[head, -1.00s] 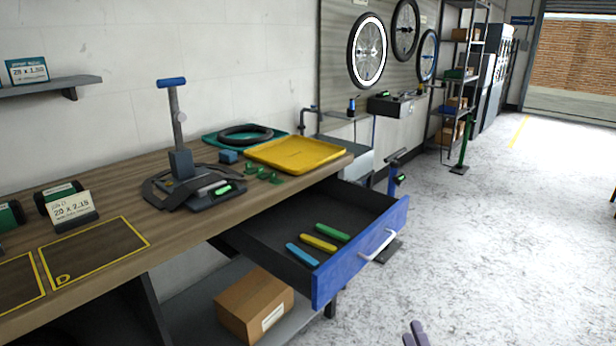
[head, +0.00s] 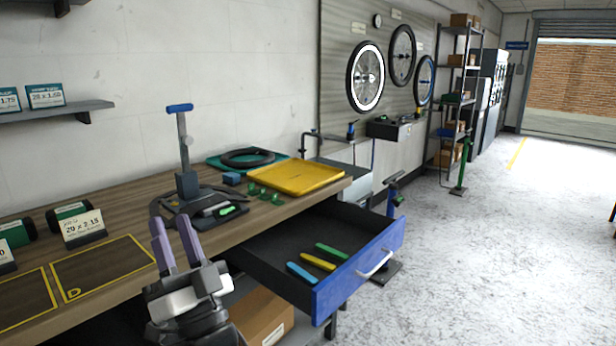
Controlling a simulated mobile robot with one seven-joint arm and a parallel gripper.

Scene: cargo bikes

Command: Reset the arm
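My gripper (head: 173,238) is raised at the lower middle-left of the head view, in front of the workbench edge. Its two purple fingers point up and stand apart with nothing between them. The workbench (head: 120,208) runs along the wall behind it. The blue-fronted drawer (head: 358,272) to the right of my gripper is pulled out. In it lie a blue bar (head: 301,273), a yellow bar (head: 318,261) and a green bar (head: 331,251).
A yellow tray (head: 296,177), small green parts and a black tire (head: 247,158) lie farther right. A cardboard box (head: 264,318) sits below. The floor (head: 480,260) on the right is clear.

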